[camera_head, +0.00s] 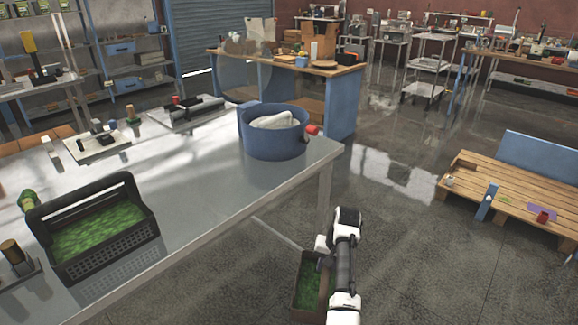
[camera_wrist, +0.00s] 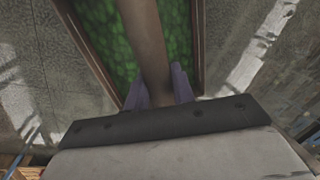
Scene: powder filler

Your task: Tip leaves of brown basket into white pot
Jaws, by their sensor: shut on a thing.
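The brown basket (camera_head: 305,317) holds green leaves (camera_head: 310,284) and hangs off the table's near right side, above the floor. My gripper (camera_head: 324,262) is shut on its handle. In the wrist view my gripper (camera_wrist: 160,92) has its fingers on both sides of the brown handle (camera_wrist: 143,35), with leaves (camera_wrist: 103,30) below it. The basket looks about level.
The grey metal table (camera_head: 195,205) also bears a black basket (camera_head: 110,265) of green leaves at left and small devices along its far side. A red object (camera_head: 312,130) is beside the pot. A wooden pallet (camera_head: 475,195) lies at right. Open floor lies between.

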